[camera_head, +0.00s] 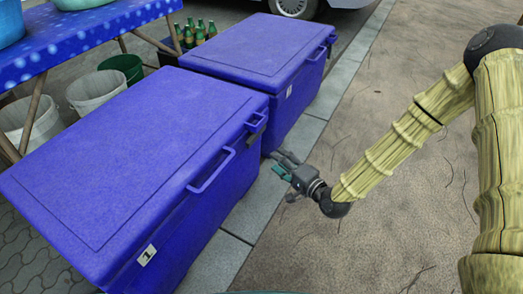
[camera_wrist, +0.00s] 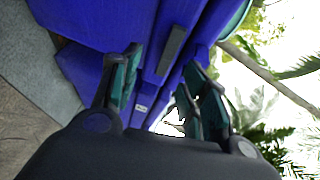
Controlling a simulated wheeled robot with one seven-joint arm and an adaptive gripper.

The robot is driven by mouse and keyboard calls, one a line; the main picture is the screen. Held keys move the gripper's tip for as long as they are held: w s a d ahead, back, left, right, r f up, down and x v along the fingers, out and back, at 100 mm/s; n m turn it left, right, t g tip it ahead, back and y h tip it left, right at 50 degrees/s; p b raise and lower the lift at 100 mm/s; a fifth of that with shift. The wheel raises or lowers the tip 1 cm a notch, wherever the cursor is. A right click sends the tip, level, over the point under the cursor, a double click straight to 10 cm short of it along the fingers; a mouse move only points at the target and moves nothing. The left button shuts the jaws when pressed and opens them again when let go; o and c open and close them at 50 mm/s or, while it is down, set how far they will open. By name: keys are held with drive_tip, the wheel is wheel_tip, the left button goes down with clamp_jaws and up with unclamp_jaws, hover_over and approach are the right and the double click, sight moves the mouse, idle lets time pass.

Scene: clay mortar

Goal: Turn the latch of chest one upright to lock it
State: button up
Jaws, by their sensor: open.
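Chest one (camera_head: 120,150) is the nearer blue chest, with its lid shut and a "1" label (camera_head: 147,254) on its front. Its dark latch (camera_head: 256,133) sits near the lid's edge at the right end of the front; its exact angle is hard to tell in the head view. In the wrist view a grey bar (camera_wrist: 172,50), seemingly this latch, lies across the blue surface beyond the fingers. My gripper (camera_head: 282,166) is open and empty, low at the right of chest one, below the latch and apart from it. Its fingers (camera_wrist: 160,82) also show in the wrist view.
A second blue chest (camera_head: 265,45) stands just behind chest one. A blue-clothed table (camera_head: 80,38), a white bucket (camera_head: 95,90), a green bucket (camera_head: 122,68) and a crate of bottles (camera_head: 195,33) stand at the left. The ground (camera_head: 350,130) to the right is open.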

sight(258, 136)
drive_tip(key=shift+m+t+y, duration=0.3)
drive_tip(key=shift+m+t, duration=0.1)
drive_tip(key=shift+t, duration=0.3)
drive_tip(key=b+x, duration=0.2)
drive_tip(key=x, duration=0.2)
drive_tip(key=b+x, duration=0.2)
drive_tip(key=x, duration=0.2)
drive_tip(key=b+x, duration=0.2)
drive_tip(key=x, duration=0.2)
drive_tip(key=shift+w+d+r+b, duration=0.25)
drive_tip(key=shift+w+d+b, duration=0.05)
drive_tip(key=shift+w+d, duration=0.1)
drive_tip(key=shift+c, duration=0.2)
clamp_jaws()
